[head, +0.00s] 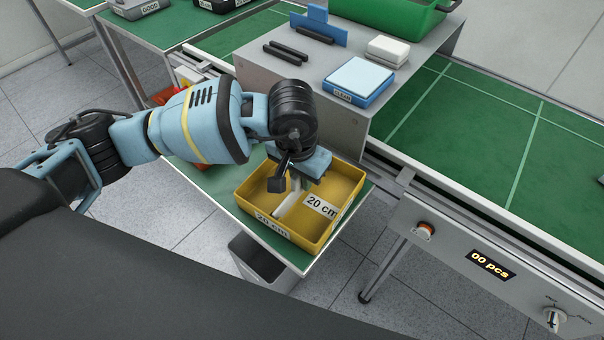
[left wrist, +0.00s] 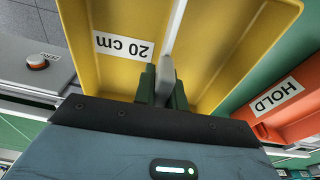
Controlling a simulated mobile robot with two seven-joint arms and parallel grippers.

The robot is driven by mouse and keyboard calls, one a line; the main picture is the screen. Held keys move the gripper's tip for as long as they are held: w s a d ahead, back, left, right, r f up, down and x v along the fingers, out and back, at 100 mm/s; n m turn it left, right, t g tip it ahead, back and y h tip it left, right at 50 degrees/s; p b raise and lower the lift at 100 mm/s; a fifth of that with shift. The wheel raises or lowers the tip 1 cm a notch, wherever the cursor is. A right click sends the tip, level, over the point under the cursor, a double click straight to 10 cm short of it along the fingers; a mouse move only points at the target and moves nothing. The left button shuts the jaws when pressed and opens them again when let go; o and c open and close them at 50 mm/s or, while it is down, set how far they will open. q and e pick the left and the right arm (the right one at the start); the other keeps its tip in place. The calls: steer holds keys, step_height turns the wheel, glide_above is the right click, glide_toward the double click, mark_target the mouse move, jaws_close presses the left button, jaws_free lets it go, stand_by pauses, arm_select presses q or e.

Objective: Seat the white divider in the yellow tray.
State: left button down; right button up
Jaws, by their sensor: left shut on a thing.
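The yellow tray (head: 343,213) stands on a small green-topped table, with "20 cm" labels on its front wall and inside. It also fills the upper left wrist view (left wrist: 105,75). My left gripper (head: 293,187) reaches down into the tray and is shut on the white divider (head: 288,203). In the left wrist view the gripper's fingers (left wrist: 163,92) close around a grey-white piece, and the divider (left wrist: 178,25) runs on from it as a thin white strip. The divider is inside the tray walls. I cannot tell whether its lower edge touches the floor. My right gripper is not in view.
An orange tray labelled HOLD (left wrist: 275,103) sits beside the yellow tray. A grey platform (head: 310,95) behind carries a blue box (head: 359,82), black bars and a green crate (head: 390,12). A grey bin (head: 262,265) is below. A panel reads "00 pcs" (head: 490,265).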

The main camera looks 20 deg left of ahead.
arm_select(q)
steer(key=shift+f, duration=0.3)
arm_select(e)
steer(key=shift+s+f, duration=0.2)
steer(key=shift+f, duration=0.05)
arm_select(q)
steer(key=c, duration=1.4)
jaws_free()
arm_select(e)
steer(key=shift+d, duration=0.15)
arm_select(q)
steer(key=shift+o, duration=0.2)
